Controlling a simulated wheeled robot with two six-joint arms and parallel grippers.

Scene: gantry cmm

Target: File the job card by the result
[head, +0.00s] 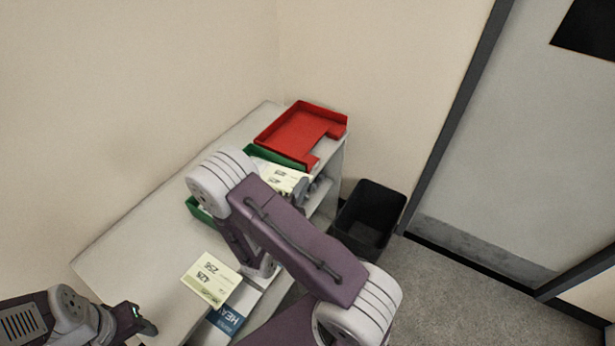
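The red tray (290,132) looks empty at the far end of the counter. Another pale yellow card (212,278), printed with numbers, lies at the counter's front edge. My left gripper (143,326) is at the lower left, apart from both cards; its finger opening is unclear.
The pale counter (150,240) runs along the wall, with its left part clear. Another green edge (197,209) shows beside my arm. A blue printed item (228,318) is below the front card. A black bin (370,215) stands on the floor near the door.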

